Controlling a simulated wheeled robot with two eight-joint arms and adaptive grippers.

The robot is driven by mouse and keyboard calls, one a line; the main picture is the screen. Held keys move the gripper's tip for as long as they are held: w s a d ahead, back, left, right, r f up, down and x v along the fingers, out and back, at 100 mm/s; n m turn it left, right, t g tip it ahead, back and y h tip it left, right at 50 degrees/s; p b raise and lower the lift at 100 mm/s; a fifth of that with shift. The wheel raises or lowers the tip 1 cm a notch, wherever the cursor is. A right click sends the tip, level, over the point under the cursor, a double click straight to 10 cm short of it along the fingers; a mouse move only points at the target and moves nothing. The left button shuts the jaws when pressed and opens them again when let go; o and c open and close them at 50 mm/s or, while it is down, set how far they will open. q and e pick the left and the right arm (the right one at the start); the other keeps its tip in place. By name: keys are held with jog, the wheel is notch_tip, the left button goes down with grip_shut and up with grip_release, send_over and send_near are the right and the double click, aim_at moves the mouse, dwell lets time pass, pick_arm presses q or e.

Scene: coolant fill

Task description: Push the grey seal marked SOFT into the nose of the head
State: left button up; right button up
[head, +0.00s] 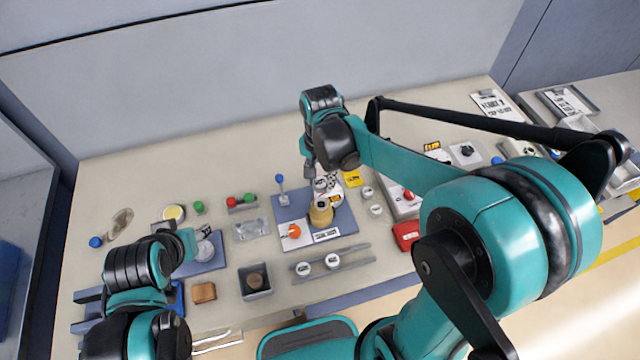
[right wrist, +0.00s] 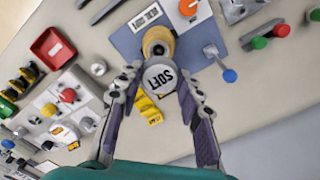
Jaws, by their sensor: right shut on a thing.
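The grey seal marked SOFT (right wrist: 162,77) shows its lettered face between the fingers of my right gripper (right wrist: 158,88), which is shut on it. The brass-coloured head (right wrist: 158,42) stands on a blue-grey plate (right wrist: 126,43), just beyond the seal. The seal overlaps the head in the right wrist view, and I cannot tell whether they touch. In the head view my right gripper (head: 314,176) is above the head (head: 321,214), with the seal partly hidden. My left gripper (head: 190,242) is at the left, its fingers mostly hidden.
An orange knob (head: 291,231) and a blue-topped lever (head: 280,180) stand on the plate. Two white round pieces sit on a grey rail (head: 345,258) in front. A dark square tray (head: 255,282) lies to the left, and a red box (head: 406,235) to the right.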

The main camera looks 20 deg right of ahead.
jog(key=shift+s+d, duration=0.1)
jog(key=shift+d, duration=0.05)
jog(key=shift+f, duration=0.1)
jog(key=shift+f+b, duration=0.2)
jog(key=shift+b, duration=0.1)
jog(key=shift+f+b, duration=2.05)
jog(key=shift+f, duration=0.55)
jog(key=shift+f+b, duration=0.75)
jog(key=shift+f, duration=0.15)
jog(key=shift+r+p, duration=0.5)
jog(key=shift+r, duration=0.15)
jog(key=shift+f+b, duration=0.7)
jog(key=shift+f, duration=0.15)
dwell(0.8)
jog(key=o, duration=1.1)
jog(key=shift+o, duration=0.2)
